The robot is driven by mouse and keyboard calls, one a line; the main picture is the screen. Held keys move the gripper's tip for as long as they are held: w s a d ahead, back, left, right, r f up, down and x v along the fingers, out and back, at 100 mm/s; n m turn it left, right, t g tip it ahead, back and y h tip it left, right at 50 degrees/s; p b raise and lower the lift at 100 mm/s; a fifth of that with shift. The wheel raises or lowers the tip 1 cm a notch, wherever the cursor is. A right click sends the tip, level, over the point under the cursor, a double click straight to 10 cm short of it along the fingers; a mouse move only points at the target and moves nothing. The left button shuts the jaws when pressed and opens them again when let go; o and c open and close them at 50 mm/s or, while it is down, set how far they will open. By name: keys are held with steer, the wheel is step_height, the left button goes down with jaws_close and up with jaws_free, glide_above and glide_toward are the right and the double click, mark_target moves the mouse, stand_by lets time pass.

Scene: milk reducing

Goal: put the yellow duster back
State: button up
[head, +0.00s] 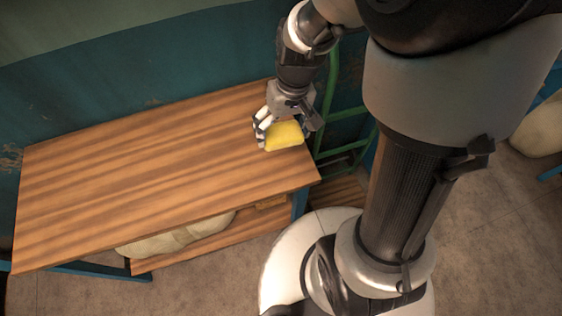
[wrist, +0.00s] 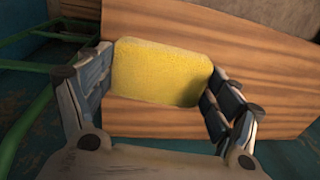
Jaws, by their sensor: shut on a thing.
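The yellow duster (head: 285,136) is a small block with rounded edges at the right end of the wooden table. My gripper (head: 286,127) is shut on it, with fingers on two opposite sides. In the wrist view the yellow duster (wrist: 160,72) fills the space between the two fingers of my gripper (wrist: 158,82). The striped table top (wrist: 240,60) shows behind it. I cannot tell whether the duster touches the table top or is held just above it.
The wooden table (head: 130,185) has a clear top. Pale sacks (head: 180,238) lie on its lower shelf. A green metal frame (head: 345,115) stands close to the table's right end, by the teal wall (head: 130,85). Another pale sack (head: 540,130) is at the far right.

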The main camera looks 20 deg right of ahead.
mark_target(281, 164)
steer(key=shift+w+r+h, duration=0.6)
steer(key=shift+w+r, duration=0.2)
steer(key=shift+r, duration=0.05)
steer(key=shift+w+f, duration=0.15)
step_height(281, 164, down, 19)
steer(key=b, duration=0.6)
steer(key=shift+d+f+b, duration=0.1)
steer(key=shift+f+b, duration=0.1)
steer(key=shift+b, duration=0.15)
steer(key=shift+c, duration=0.4)
steer(key=shift+r, duration=0.1)
steer(key=o, duration=0.9)
steer(key=shift+o, duration=0.2)
